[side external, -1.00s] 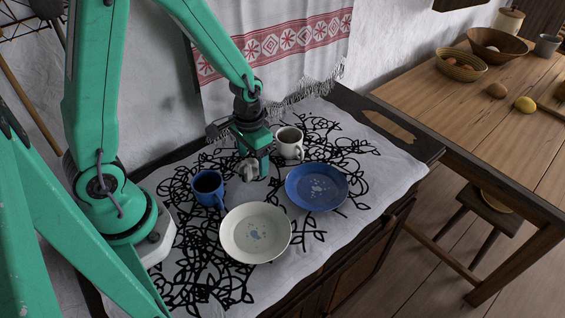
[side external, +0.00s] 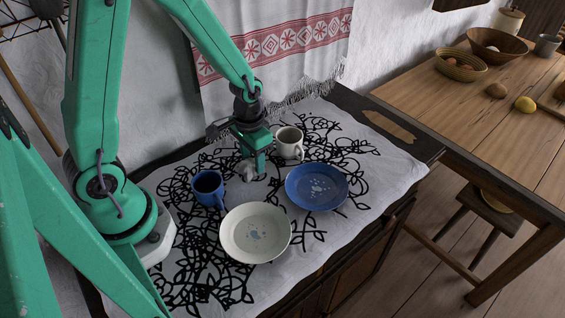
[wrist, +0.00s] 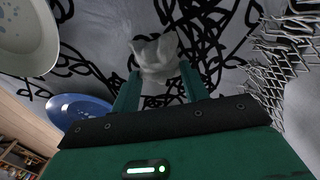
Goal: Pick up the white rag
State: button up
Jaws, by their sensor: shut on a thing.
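The white rag (wrist: 155,57) is a small crumpled cloth between the two fingers of my gripper (wrist: 158,82) in the wrist view. My gripper is shut on it. In the side external view the rag (side external: 246,169) shows as a small pale bunch beside the green finger of my gripper (side external: 257,167), low over the patterned cloth (side external: 320,243). The gripper hides part of the rag there. I cannot tell whether the rag still touches the cloth.
A blue mug (side external: 208,188) stands left of the gripper and a white mug (side external: 289,144) stands to its right. A white plate (side external: 255,233) and a blue plate (side external: 317,187) lie in front. A fringed towel (side external: 270,45) hangs on the wall behind.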

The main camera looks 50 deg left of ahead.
aim_at(253, 162)
jog(key=shift+r, duration=0.2)
jog(key=shift+r, duration=0.85)
jog(key=shift+s+d+r, duration=0.1)
jog(key=shift+d+r, duration=0.1)
jog(key=shift+r, duration=0.45)
jog(key=shift+s+d+r, duration=0.1)
jog(key=shift+d+r, duration=0.05)
jog(key=shift+r, duration=0.45)
jog(key=s+d+r, duration=0.5)
jog(key=d+r, duration=0.1)
jog(key=d, duration=0.3)
jog(key=shift+s+d+r, duration=0.2)
jog(key=shift+r, duration=0.05)
jog(key=shift+o, duration=1.1)
jog(key=shift+c, duration=0.3)
jog(key=shift+d+f, duration=0.1)
